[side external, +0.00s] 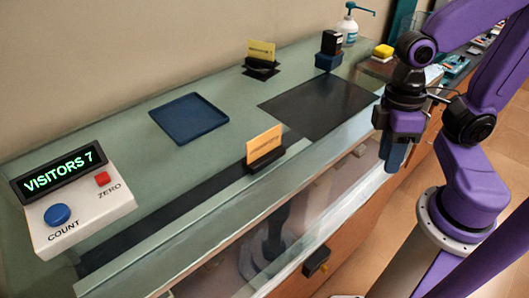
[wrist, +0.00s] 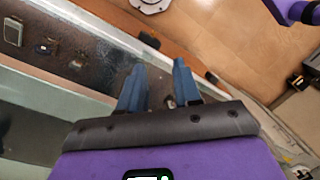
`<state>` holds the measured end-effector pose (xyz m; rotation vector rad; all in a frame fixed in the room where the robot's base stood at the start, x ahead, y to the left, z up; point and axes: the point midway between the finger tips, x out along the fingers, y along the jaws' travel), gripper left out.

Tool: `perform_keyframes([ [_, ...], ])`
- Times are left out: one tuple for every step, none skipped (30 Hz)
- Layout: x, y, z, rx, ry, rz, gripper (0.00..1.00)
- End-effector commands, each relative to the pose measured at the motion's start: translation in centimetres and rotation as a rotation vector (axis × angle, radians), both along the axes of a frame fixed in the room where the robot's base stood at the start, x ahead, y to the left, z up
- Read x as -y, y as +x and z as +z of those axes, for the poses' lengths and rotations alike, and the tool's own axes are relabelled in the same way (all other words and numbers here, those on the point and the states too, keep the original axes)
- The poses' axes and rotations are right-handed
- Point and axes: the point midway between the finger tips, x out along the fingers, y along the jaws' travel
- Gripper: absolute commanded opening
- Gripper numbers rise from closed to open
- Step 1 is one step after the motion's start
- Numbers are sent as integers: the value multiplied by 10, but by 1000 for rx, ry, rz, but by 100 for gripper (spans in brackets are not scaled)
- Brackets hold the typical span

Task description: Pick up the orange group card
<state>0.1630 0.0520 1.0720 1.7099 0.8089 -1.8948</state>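An orange card (side external: 264,146) stands upright in a dark holder (side external: 267,161) near the front edge of the counter, in the side view. A second, more yellow card (side external: 262,51) stands in another dark holder further back. My gripper (side external: 394,158) points down to the right of the orange card, beside the counter's front edge and well apart from the card. In the wrist view its two blue fingers (wrist: 159,85) are spread with nothing between them. I cannot make out the orange card in the wrist view.
A blue tray (side external: 188,118), a dark mat (side external: 318,105) and a visitor counter box (side external: 82,210) with blue and red buttons are on the counter (side external: 130,150). A stamp on a blue base (side external: 328,60), a yellow sponge (side external: 383,51) and a pump bottle (side external: 347,28) stand at the back.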

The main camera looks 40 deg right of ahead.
Motion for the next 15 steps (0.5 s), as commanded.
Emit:
perform_keyframes([
  [0,2,1,-59,1,-137,33],
  [-2,2,2,-100,5,-226,33],
  [-4,4,4,-155,11,-346,33],
  [-6,5,6,-197,17,-433,33],
  [-8,7,8,-240,22,-519,33],
  [-12,10,11,-297,32,-633,33],
  [-14,12,14,-341,39,-716,33],
  [-17,16,16,-385,48,-799,33],
  [-21,21,21,-446,62,-907,33],
  [-24,26,25,-491,74,-988,33],
  [-27,31,28,-539,86,-1067,33],
  [-30,39,34,-603,106,-1170,33],
  [-33,46,38,-653,122,-1246,33],
  [-35,54,43,-703,138,-1320,33],
  [-36,64,49,-772,165,-1415,33],
])
